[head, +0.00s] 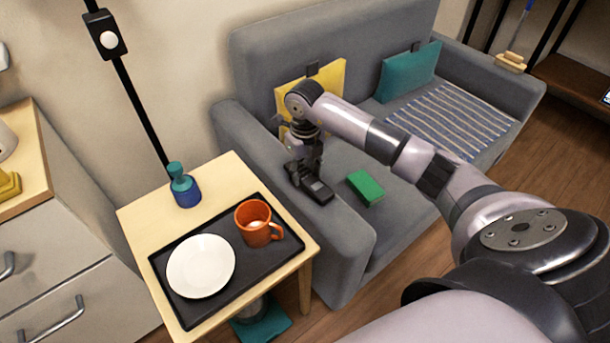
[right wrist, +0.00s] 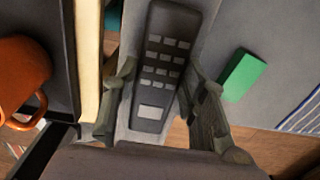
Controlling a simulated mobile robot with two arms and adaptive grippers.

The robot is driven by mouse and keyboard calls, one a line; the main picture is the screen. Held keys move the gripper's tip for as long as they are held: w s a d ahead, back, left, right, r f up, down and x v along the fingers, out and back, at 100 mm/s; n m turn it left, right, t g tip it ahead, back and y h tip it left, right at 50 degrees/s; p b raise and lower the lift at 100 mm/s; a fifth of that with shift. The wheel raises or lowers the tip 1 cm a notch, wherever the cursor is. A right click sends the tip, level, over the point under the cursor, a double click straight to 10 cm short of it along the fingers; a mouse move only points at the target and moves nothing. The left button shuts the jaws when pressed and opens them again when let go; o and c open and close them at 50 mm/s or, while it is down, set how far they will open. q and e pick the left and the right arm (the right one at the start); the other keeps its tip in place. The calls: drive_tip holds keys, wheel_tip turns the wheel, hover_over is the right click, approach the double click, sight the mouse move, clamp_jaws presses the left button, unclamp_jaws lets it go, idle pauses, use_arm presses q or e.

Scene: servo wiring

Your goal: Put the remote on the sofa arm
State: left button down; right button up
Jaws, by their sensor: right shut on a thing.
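The dark grey remote (right wrist: 160,70) with light buttons lies between the fingers of my right gripper (right wrist: 163,98) in the right wrist view. In the head view the gripper (head: 308,180) points down, shut on the remote (head: 320,191), over the grey sofa arm (head: 335,232) nearest the side table. I cannot tell whether the remote touches the arm's top. Part of the remote is hidden by the gripper in the head view. My left gripper is not in view.
A wooden side table (head: 135,218) stands beside the sofa arm. It bears a black tray (head: 215,298) with a white plate (head: 201,266) and orange mug (head: 254,222), and a blue bottle (head: 186,191). A green block (head: 365,188) lies on the sofa seat. Cushions stand behind.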

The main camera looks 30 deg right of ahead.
sight(305, 174)
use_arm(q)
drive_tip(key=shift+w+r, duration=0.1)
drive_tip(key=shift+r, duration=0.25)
use_arm(e)
drive_tip(key=shift+f, duration=0.75)
drive_tip(key=o, duration=1.2)
drive_tip(key=shift+f, duration=0.1)
use_arm(q)
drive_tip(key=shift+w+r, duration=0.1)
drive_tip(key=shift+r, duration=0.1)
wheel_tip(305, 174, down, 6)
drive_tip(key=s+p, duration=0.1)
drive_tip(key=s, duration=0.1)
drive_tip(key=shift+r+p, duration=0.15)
drive_tip(key=shift+p, duration=0.15)
use_arm(e)
wheel_tip(305, 174, up, 12)
drive_tip(key=shift+r, duration=0.15)
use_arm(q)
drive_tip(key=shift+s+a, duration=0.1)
